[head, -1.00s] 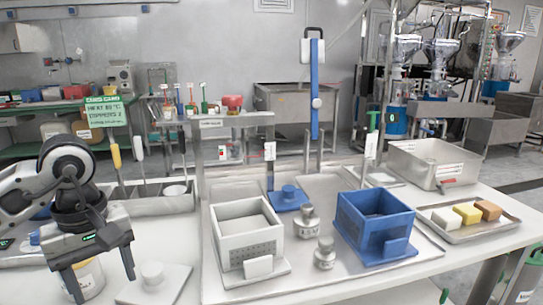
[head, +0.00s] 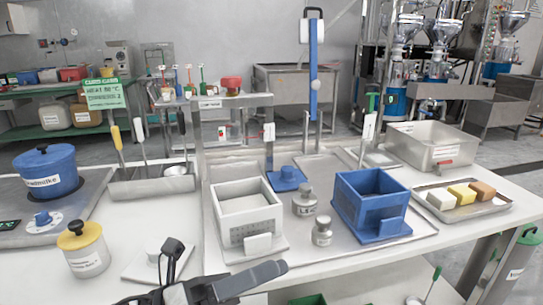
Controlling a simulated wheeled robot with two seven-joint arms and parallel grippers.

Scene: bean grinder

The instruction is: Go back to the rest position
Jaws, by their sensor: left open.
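My left gripper (head: 222,272) is low at the bottom edge of the head view, in front of the table's front edge. It is open, with nothing seen between its fingers. Part of it is cut off by the picture's edge. A cream jar with a yellow lid and black knob (head: 86,249) stands upright on the table to its left, apart from it. My right gripper is not in view.
A blue pot (head: 47,172) sits on a stove plate at the left. A white box (head: 247,212), a blue box (head: 371,205) and two grey weights (head: 305,200) stand on a metal tray. A tray with several blocks (head: 463,198) and a steel basin (head: 432,145) are at the right.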

